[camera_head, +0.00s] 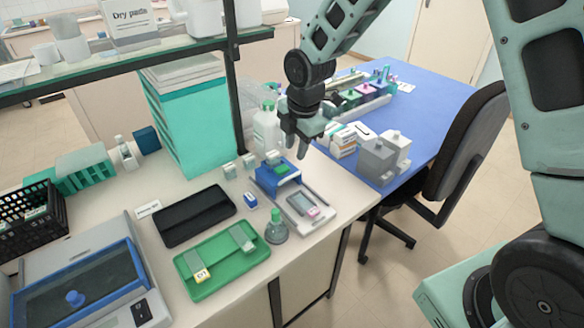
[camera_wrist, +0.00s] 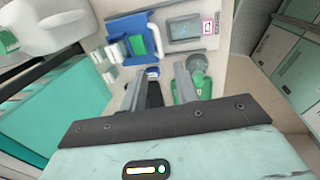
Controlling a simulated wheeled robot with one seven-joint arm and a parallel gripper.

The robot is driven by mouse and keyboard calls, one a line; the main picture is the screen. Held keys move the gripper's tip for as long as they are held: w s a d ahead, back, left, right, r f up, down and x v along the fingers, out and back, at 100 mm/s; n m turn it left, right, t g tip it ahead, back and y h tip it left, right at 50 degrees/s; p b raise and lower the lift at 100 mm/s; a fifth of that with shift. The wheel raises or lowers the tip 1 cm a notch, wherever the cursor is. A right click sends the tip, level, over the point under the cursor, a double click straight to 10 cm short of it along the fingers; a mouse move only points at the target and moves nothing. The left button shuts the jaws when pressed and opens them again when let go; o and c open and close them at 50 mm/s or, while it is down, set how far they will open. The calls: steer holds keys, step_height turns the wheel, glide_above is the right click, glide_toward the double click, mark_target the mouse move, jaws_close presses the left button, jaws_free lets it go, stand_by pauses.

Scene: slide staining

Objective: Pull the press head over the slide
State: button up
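The press (camera_head: 305,196) stands near the right end of the white bench, a pale base with a blue, bridge-like head (camera_head: 277,178) at its far end. A green block sits on the head. In the wrist view the blue head (camera_wrist: 118,47) lies left of a grey panel (camera_wrist: 184,30), with a small pink-marked piece beside it. The panel and pink mark are on the near part of the base; I cannot tell which piece is the slide. My gripper (camera_head: 302,143) hangs above the press, pointing down, apart from it. Its two fingers (camera_wrist: 157,75) are spread and empty.
A green-capped flask (camera_head: 276,228) stands close to the press's near end. A small blue-and-white item (camera_head: 250,200) lies to its left. A green tray (camera_head: 222,258) and black case (camera_head: 195,215) are further left. A shelf post (camera_head: 235,90) rises behind. Grey blocks (camera_head: 384,157) stand right.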

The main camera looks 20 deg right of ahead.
steer(key=p, duration=0.2)
glide_toward(292, 171)
steer(key=s+a+f, duration=0.1)
steer(key=s+f, duration=0.1)
steer(key=f, duration=0.1)
steer(key=s+a+f, duration=0.1)
steer(key=s, duration=0.1)
steer(key=shift+a+f, duration=0.3)
jaws_close()
